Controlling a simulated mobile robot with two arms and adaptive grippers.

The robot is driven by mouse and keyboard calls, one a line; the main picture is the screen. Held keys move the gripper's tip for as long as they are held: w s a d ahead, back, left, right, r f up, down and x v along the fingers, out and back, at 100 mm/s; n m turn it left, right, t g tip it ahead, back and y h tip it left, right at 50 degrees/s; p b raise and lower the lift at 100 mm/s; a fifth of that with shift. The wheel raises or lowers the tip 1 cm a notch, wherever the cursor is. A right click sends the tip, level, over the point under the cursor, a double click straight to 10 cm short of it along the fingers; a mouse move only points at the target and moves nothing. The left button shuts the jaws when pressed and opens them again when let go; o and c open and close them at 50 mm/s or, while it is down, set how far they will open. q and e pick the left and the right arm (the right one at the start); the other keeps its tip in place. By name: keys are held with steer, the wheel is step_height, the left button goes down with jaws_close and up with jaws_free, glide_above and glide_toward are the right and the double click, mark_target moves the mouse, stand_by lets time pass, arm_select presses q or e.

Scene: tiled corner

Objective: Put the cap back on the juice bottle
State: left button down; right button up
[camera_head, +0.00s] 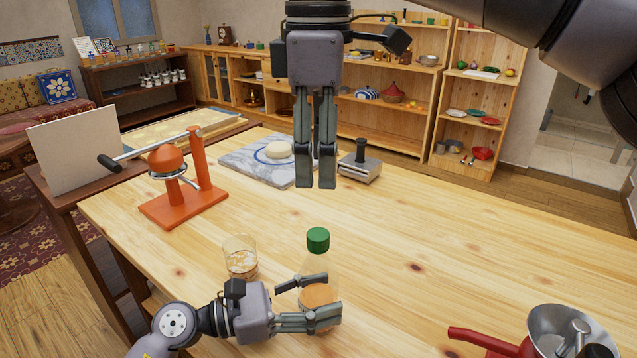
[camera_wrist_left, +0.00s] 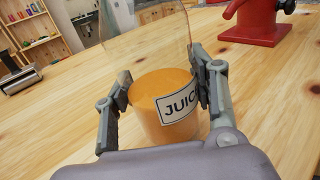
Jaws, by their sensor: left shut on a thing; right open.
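The juice bottle (camera_head: 318,264) stands upright on the table, clear glass with orange juice in its lower part; the left wrist view shows it close up (camera_wrist_left: 160,100) with a "JUICE" label partly hidden by a finger. My left gripper (camera_head: 332,296) is shut around its body, one finger on each side. The green cap (camera_head: 318,238) sits at the top of the bottle; how firmly it is seated cannot be told, and the left wrist view cuts the top off. My right gripper (camera_head: 315,184) is open and empty, pointing down above the cap, with a narrow gap between its fingers.
A glass (camera_head: 240,257) stands close left of the bottle. An orange press (camera_head: 185,180) is further left. A marble board (camera_head: 255,165) with dough and a metal press (camera_head: 360,165) are behind. A red-handled metal pot (camera_head: 565,330) is front right. The table's right middle is clear.

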steer(key=shift+r, duration=0.45)
arm_select(q)
steer(key=c, duration=0.6)
jaws_free()
steer(key=shift+a, duration=0.1)
steer(key=v, duration=1.1)
steer(key=shift+s+a, duration=0.2)
steer(key=shift+a, duration=0.2)
